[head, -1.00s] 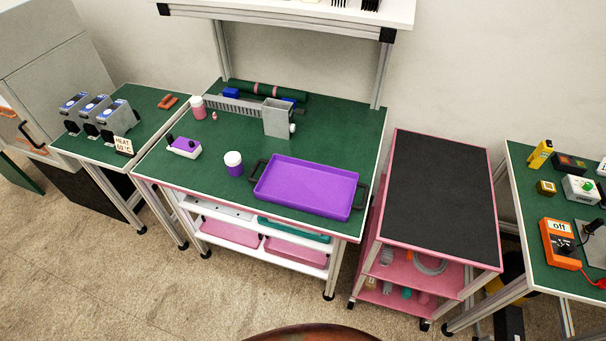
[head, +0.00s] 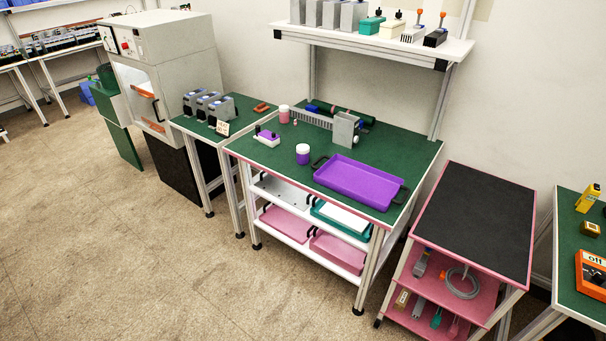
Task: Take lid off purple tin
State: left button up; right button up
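The purple tin (head: 302,158) stands upright on the green-topped workbench, left of the purple tray. Its white lid (head: 303,148) sits on top of it. Neither of my grippers shows in the head view.
A purple tray (head: 358,182) with black handles lies at the bench's front right. A black-topped pink cart (head: 475,215) stands to the right.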

aim_at(302, 159)
jog(key=u, duration=0.9)
jog(key=i, duration=1.05)
jog(key=u, duration=0.15)
